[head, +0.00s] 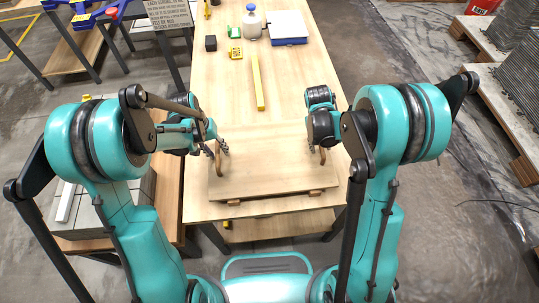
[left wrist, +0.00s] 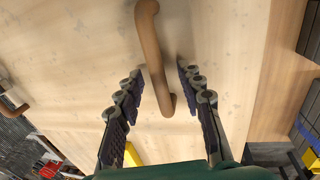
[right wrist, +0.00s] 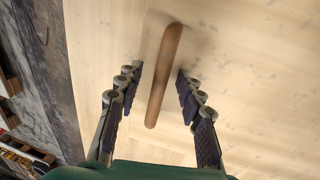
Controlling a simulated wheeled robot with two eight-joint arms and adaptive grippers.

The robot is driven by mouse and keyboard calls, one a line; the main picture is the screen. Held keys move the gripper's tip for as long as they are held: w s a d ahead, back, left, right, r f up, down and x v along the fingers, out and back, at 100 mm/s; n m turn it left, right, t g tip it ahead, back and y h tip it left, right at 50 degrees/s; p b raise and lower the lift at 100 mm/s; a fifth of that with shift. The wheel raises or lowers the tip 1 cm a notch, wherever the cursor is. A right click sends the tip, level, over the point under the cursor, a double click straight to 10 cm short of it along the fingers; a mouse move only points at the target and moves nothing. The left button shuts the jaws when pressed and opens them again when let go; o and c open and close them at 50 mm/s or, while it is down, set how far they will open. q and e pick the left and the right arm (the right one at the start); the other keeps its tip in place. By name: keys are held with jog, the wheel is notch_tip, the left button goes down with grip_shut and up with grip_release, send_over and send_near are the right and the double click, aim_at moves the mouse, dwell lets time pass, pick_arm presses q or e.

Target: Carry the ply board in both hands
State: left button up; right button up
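The ply board (head: 270,178) lies flat near the front end of the wooden table, raised on small wooden blocks (head: 234,202). It has a brown handle near each side. My left gripper (head: 220,148) is open at the left handle (head: 218,160); in the left wrist view this handle (left wrist: 155,60) lies between the spread fingers without visible contact. My right gripper (head: 318,147) is open at the right handle (head: 322,156); in the right wrist view this handle (right wrist: 164,75) lies between the spread fingers, apart from both.
The table (head: 285,75) extends away behind the board. A yellow bar (head: 257,82), a white spray bottle (head: 251,22), a scale (head: 288,28), a yellow device (head: 236,52) and a black block (head: 210,43) stand farther back. Pallets with grey slabs (head: 520,75) stand at right.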

pick_arm(q)
jog(key=shift+f, duration=0.25)
pick_arm(e)
jog(key=shift+f, duration=0.25)
pick_arm(q)
grip_shut()
pick_arm(e)
grip_shut()
